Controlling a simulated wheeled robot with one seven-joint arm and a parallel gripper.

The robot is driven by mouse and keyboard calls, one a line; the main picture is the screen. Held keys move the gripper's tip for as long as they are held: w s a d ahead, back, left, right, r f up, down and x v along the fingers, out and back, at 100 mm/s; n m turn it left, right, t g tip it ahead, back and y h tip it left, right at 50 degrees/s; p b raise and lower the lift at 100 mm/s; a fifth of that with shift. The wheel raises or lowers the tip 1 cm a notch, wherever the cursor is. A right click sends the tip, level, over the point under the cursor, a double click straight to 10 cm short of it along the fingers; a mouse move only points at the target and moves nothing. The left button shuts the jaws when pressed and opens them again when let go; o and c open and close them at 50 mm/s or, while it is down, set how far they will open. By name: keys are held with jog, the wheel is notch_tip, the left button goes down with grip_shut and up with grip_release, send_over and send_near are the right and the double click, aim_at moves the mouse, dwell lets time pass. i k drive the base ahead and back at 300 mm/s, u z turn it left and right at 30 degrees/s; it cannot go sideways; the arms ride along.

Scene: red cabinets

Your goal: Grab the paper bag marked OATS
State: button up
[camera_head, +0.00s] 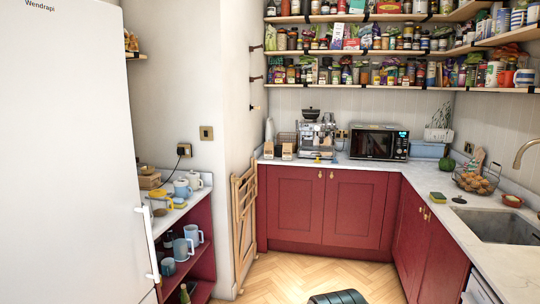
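Two small brown paper bags stand side by side on the back counter, left of the coffee machine: a left bag (268,150) and a right bag (287,151). Both have pale labels, too small to read, so I cannot tell which is marked OATS. The bags are upright, at the counter's left end. My gripper's fingers are not in view. A dark ribbed shape at the bottom edge may be part of my own body.
A coffee machine (317,135) and a microwave (378,143) stand right of the bags. A folded wooden rack (244,226) leans by the left wall. Red cabinets (325,206) front the counter. The wooden floor (285,276) before them is clear.

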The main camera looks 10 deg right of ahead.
aim_at(269, 147)
jog(key=z, duration=0.35)
jog(key=i, duration=1.15)
jog(key=z, duration=0.55)
jog(key=i, duration=3.05)
jog(key=u, duration=1.1)
jog(key=i, duration=1.7)
jog(key=u, duration=0.75)
